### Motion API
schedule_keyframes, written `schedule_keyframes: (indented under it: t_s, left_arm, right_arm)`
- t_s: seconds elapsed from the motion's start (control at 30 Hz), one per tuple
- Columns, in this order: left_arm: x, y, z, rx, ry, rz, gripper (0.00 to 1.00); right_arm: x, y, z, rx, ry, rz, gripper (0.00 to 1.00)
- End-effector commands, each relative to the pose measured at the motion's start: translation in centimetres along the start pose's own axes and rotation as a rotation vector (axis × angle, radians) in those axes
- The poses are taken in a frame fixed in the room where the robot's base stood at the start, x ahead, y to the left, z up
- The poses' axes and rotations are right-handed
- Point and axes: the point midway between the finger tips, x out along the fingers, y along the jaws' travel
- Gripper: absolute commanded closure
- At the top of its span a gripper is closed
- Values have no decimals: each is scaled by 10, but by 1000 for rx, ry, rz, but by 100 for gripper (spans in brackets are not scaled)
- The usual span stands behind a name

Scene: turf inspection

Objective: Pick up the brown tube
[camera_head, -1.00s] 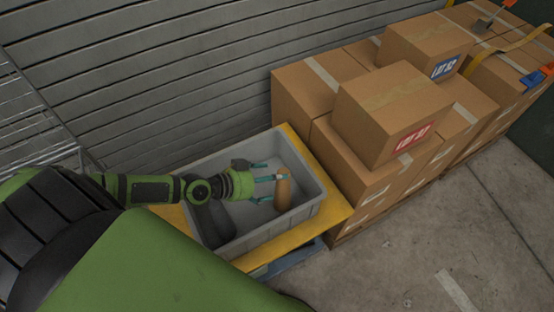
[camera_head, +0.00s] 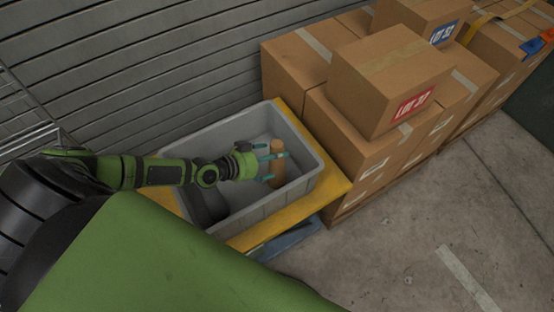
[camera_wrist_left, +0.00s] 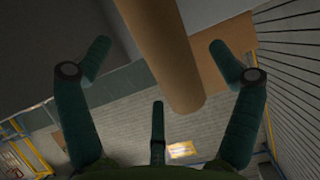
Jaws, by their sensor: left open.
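The brown tube (camera_head: 277,180) stands inside the grey bin (camera_head: 252,218), toward its right side. My left gripper (camera_head: 273,165) reaches over the bin from the left, its teal fingers open and overlapping the tube in the head view. In the left wrist view the tube (camera_wrist_left: 168,55) hangs into the picture from the top, between the spread left and right fingers of the gripper (camera_wrist_left: 160,85). A third finger is below it. I cannot tell whether any finger touches the tube. My right gripper is not in view.
A dark item (camera_head: 208,205) lies in the bin's left part, partly hidden by my arm. The bin sits on a yellow surface (camera_head: 322,195). Stacked cardboard boxes (camera_head: 385,85) stand close on the right. A slatted wall (camera_head: 150,70) is behind. Concrete floor (camera_head: 400,255) is clear at front right.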

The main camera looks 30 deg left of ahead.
Motion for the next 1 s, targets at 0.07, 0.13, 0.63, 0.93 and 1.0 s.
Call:
schedule_keyframes:
  t_s: [0.07, 0.13, 0.63, 0.93, 1.0]
  left_arm:
    - [15, 0, 1, 0, 2, 0, 9]
    - [24, 0, 0, -1, 2, 0, 9]
    - [31, 0, 0, 0, -1, 1, 67]
    - [30, 0, 1, 0, -3, 1, 68]
    - [30, 0, 1, 0, -3, 1, 68]
  right_arm:
    - [6, -3, 0, 1, 1, -3, 60]
    - [8, -3, 0, 2, 1, -4, 60]
    - [8, 3, 3, -2, -4, 3, 60]
    - [8, 4, 3, -4, -6, 4, 60]
    - [8, 4, 4, -4, -6, 4, 60]
